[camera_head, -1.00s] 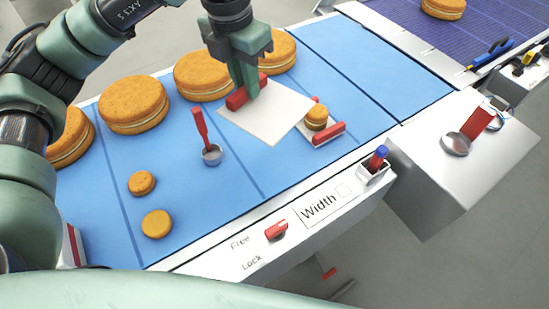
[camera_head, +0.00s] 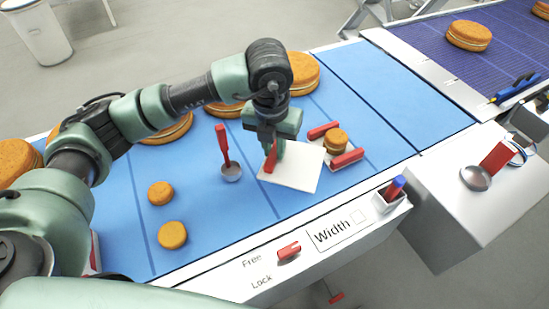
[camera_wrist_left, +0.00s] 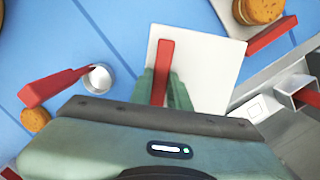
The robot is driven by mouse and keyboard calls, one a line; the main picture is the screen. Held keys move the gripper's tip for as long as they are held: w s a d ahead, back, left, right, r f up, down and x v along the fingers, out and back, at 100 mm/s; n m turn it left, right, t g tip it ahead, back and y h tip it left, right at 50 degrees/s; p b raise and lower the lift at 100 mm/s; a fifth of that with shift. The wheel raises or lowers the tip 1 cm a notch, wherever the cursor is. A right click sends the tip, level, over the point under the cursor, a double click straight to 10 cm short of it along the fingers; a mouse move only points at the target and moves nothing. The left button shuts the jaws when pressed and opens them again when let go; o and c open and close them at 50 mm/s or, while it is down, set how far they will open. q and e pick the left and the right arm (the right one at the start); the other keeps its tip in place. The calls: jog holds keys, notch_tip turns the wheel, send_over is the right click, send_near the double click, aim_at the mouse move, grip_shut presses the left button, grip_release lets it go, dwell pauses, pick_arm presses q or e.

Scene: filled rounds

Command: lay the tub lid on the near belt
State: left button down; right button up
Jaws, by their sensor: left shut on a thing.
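The tub lid (camera_head: 297,173) is a flat white square plate with a red bar handle. My left gripper (camera_head: 271,155) is shut on that handle from above. The lid lies level at or just above the blue near belt (camera_head: 265,208); I cannot tell whether it touches. In the left wrist view the lid (camera_wrist_left: 208,62) spreads out beyond the gripper (camera_wrist_left: 163,88), with the red handle between the fingers. My right gripper is not in view.
A metal scoop with a red handle (camera_head: 223,142) stands left of the lid. A white tray with red grips (camera_head: 348,158) and a small sandwich cookie (camera_head: 336,139) is close right. Large cookies (camera_head: 301,74) line the far side. The belt's right part is clear.

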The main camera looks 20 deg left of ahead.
pick_arm(q)
notch_tip(320, 180, down, 5)
jog(key=shift+r+p, duration=0.1)
jog(key=shift+p, duration=0.35)
jog(key=shift+f, duration=0.3)
jog(key=shift+f, duration=0.2)
jog(key=c, duration=1.3)
grip_release()
jog(key=shift+r, duration=0.1)
jog(key=shift+c, duration=0.2)
jog(key=shift+r, duration=0.1)
